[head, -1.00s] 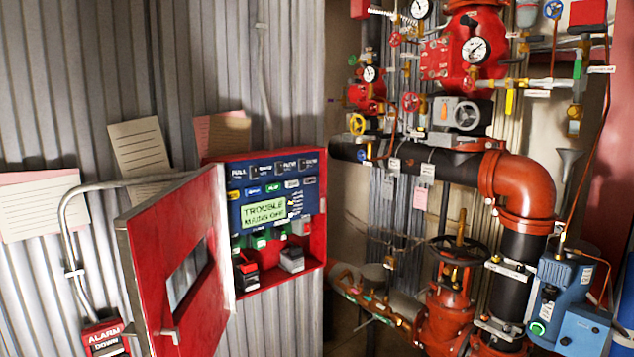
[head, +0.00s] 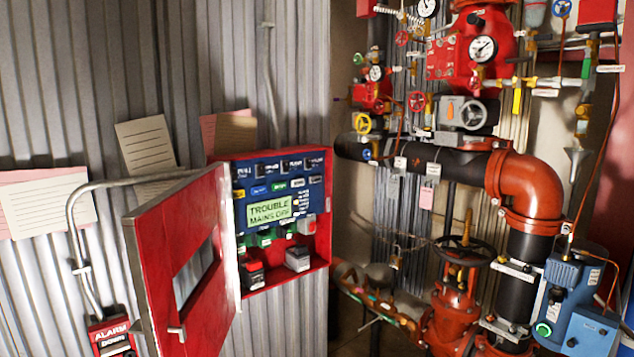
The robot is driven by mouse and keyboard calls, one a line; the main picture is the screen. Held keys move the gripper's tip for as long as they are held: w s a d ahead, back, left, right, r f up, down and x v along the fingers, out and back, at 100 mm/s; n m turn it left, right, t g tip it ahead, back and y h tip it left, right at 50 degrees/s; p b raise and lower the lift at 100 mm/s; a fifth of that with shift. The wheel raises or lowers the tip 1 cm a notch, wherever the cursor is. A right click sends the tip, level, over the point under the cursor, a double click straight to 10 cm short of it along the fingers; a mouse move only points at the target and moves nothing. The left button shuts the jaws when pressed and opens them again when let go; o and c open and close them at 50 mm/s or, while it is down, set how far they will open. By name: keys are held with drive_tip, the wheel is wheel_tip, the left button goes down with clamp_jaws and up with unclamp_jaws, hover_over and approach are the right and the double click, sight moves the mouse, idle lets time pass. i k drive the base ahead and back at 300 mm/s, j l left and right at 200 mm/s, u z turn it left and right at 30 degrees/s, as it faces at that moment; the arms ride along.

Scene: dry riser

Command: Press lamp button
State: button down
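A red alarm panel box (head: 322,256) hangs on the corrugated wall with its red door (head: 183,263) swung open to the left. Its blue face (head: 240,209) carries several small coloured buttons or labels, among them a blue one, a green one (head: 279,186) and pale ones. I cannot tell which is the lamp button. A green display (head: 269,211) reads "TROUBLE MAINS OFF". My gripper is not in view.
Red valves, gauges and a black pipe (head: 459,162) with an orange elbow (head: 531,184) fill the right side. A blue pump (head: 575,290) stands at lower right. A bent grey conduit (head: 75,235) runs down to an "ALARM DOWN" box (head: 110,330) at lower left.

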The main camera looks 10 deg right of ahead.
sight(316, 178)
drive_tip(key=i+l+u, duration=0.1)
drive_tip(key=l+u, duration=0.3)
drive_tip(key=l, duration=0.25)
drive_tip(key=l+u, duration=0.35)
drive_tip(key=l, duration=0.3)
drive_tip(key=i+l+u, duration=0.85)
drive_tip(key=l, duration=0.15)
drive_tip(key=i+l+u, duration=0.1)
drive_tip(key=l+u, duration=0.15)
drive_tip(key=l, duration=0.15)
